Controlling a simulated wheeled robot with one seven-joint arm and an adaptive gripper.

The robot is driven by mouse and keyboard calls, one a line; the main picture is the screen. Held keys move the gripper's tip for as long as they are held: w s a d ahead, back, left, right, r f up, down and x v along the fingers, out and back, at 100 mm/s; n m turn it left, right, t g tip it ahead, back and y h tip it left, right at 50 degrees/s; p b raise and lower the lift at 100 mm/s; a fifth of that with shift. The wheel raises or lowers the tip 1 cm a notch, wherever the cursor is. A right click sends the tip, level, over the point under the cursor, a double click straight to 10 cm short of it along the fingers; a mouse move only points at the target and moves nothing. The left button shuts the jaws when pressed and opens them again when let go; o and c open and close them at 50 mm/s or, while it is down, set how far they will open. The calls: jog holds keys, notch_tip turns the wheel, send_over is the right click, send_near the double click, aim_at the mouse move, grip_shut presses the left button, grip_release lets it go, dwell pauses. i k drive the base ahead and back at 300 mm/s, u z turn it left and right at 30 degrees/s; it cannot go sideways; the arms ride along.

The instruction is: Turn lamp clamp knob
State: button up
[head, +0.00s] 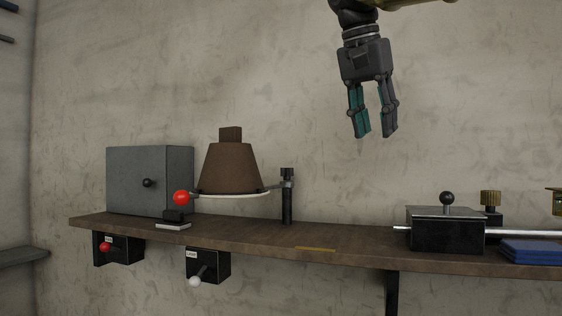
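My gripper (375,136) hangs in the air at the upper right of centre, fingers pointing down, with a gap between them and nothing held. A brown cone-shaped body (230,168), which may be the lamp, sits on a pale round plate (234,195) held by a dark post (287,205). A dark clamp-like piece (287,175) tops the post. A red ball knob (181,197) is at the plate's left side. A ribbed brass knob (490,198) stands at the right. I cannot tell which knob is the lamp clamp's. My gripper is well above and apart from all of them.
A wooden shelf (345,249) carries a grey box (150,180), a black block (445,234) with a ball-topped lid, a horizontal rod (520,233) and blue pads (532,251). Two switch boxes with a red lever (104,247) and white lever (195,281) hang below. The shelf's middle is mostly clear.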

aim_at(287, 173)
jog(key=k, duration=0.3)
jog(key=u, duration=1.1)
jog(key=i, duration=1.3)
jog(key=z, duration=1.2)
